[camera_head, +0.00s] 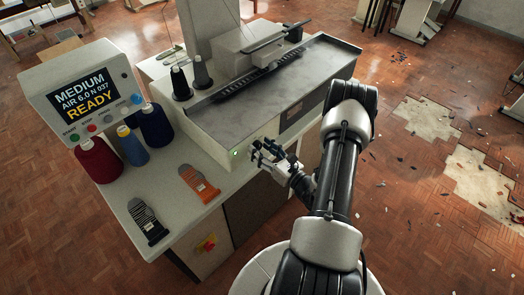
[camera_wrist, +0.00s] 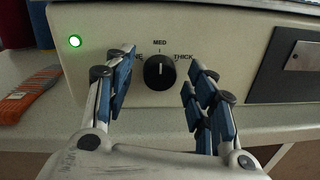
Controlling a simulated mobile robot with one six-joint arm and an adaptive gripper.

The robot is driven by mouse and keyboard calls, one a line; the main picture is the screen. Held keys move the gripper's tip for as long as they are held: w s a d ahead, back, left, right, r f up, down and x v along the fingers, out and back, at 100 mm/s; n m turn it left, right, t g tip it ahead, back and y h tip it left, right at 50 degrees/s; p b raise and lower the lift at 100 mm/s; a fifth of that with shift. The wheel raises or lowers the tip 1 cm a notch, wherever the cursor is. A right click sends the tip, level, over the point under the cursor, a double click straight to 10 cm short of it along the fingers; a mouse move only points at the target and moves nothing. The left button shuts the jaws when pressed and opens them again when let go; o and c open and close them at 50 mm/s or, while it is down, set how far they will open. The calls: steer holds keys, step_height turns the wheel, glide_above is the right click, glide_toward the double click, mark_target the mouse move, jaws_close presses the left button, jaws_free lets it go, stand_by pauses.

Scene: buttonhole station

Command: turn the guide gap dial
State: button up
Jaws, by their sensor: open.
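The guide gap dial (camera_wrist: 159,72) is a round black knob on the machine's cream front panel in the wrist view. Its white mark points straight up at MED. THICK is printed to its upper right, and the label on its left is partly hidden by a finger. My gripper (camera_wrist: 160,98) is open, with its blue-padded fingers on either side of the dial in the picture. I see no finger touching it. In the head view my gripper (camera_head: 268,152) is at the machine's front panel and hides the dial.
A green light (camera_wrist: 74,41) glows left of the dial. An orange knitted piece (camera_head: 198,183) and a grey striped one (camera_head: 147,221) lie on the worktop. Thread cones (camera_head: 98,160) stand by the display (camera_head: 86,95), which reads MEDIUM and READY.

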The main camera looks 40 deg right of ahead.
steer(key=shift+w, duration=0.15)
steer(key=shift+c, duration=0.2)
steer(key=c, duration=1)
steer(key=shift+c, duration=0.2)
steer(key=shift+m, duration=0.4)
steer(key=m+p, duration=0.2)
steer(key=m, duration=0.3)
steer(key=shift+p, duration=0.3)
steer(key=m, duration=0.3)
steer(key=m+p, duration=0.1)
steer(key=m, duration=0.1)
steer(key=shift+d+m+g+y, duration=0.15)
steer(key=shift+m+g+y, duration=0.15)
steer(key=shift+m, duration=0.1)
steer(key=o, duration=1.1)
